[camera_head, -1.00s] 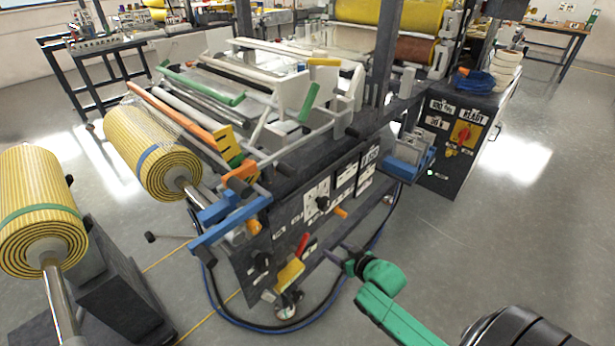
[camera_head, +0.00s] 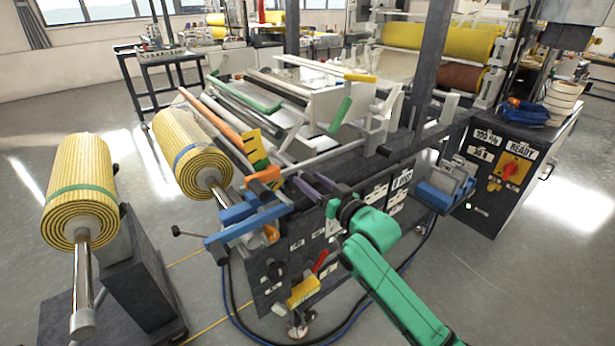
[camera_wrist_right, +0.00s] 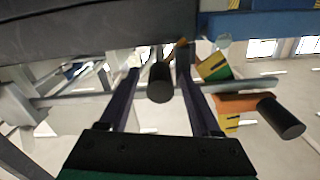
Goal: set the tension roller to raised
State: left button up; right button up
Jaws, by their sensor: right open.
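The laminator's tension roller is not labelled, and I cannot tell for certain which of its bars it is. A long orange bar (camera_head: 222,124) runs to a stepped yellow and green plate (camera_head: 254,148), with an orange piece (camera_head: 263,176) below. My right gripper (camera_head: 313,187) is at the machine's front, right of these parts, its dark fingers open. In the right wrist view, a black cylindrical grip (camera_wrist_right: 160,82) shows between the open fingers (camera_wrist_right: 158,62); contact is not visible. The plate also shows there (camera_wrist_right: 214,68). My left gripper is not in view.
A blue bracket (camera_head: 246,222) projects from the machine's left front near a yellow mesh roll (camera_head: 190,150). Another roll (camera_head: 80,190) stands farther left. The control cabinet (camera_head: 502,180) is at right. A blue hose lies on the floor below.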

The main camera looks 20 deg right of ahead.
jog(key=shift+x, duration=1)
grip_shut()
dwell(0.6)
